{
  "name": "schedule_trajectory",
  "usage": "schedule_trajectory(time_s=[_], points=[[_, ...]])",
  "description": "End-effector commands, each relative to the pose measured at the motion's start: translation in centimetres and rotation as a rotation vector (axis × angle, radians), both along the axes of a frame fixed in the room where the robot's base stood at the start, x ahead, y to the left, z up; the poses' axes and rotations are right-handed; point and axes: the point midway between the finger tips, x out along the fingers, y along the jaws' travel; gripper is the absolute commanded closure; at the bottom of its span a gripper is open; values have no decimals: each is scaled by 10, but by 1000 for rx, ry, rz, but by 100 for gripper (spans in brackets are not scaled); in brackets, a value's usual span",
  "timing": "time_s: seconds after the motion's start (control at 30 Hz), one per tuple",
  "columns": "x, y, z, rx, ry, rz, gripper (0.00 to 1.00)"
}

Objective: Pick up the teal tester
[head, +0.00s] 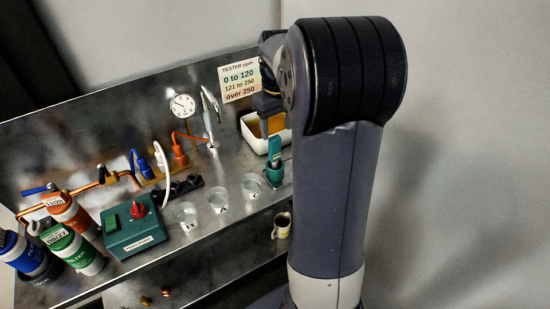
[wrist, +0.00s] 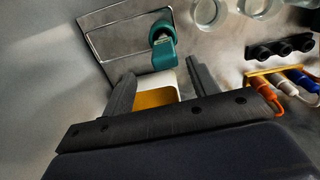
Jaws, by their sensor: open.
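The teal tester (head: 274,157) stands upright near the right end of the metal counter in the head view, left of my arm. In the head view my arm hides most of my gripper.
A white tray with an orange inside (head: 254,139) sits behind the tester and below my fingers in the wrist view. Glass cups (head: 252,187) stand left of the tester. A tap (head: 210,115) and gauge (head: 182,106) are at the back. A mug (head: 282,225) is on a lower shelf.

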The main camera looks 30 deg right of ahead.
Motion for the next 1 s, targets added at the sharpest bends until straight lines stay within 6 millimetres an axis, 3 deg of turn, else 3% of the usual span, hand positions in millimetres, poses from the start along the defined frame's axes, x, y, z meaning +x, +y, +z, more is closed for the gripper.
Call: schedule_trajectory(time_s=[0.33, 0.63, 1.0], points=[[0, 6, -45, 1, 3, 0, 44], [0, 6, -51, 0, -1, 0, 44], [0, 6, -51, 0, 0, 0, 73]])
